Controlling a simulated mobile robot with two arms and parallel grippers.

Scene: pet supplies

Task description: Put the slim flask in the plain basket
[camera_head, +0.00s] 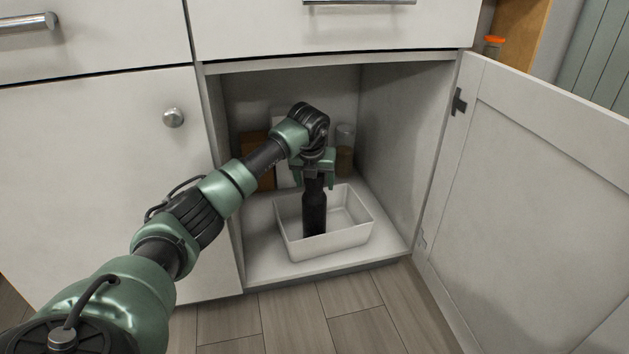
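The slim flask (314,212) is dark, almost black, and upright. My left gripper (314,172) points down into the open cabinet, with its green fingers on either side of the flask's upper part; it looks shut on the flask. The plain basket (350,239) is a white, rectangular, open bin on the cabinet floor. The flask's lower part is inside the basket's outline, behind the front rim. Its base is hard to make out, so I cannot tell whether it touches the basket floor. My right gripper is not in view.
The cabinet floor (262,262) is clear in front of the basket. Behind it stand a glass jar (344,150), a brown item (257,150) and a pale item, partly hidden by my arm. The cabinet door (540,200) stands open at the right.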

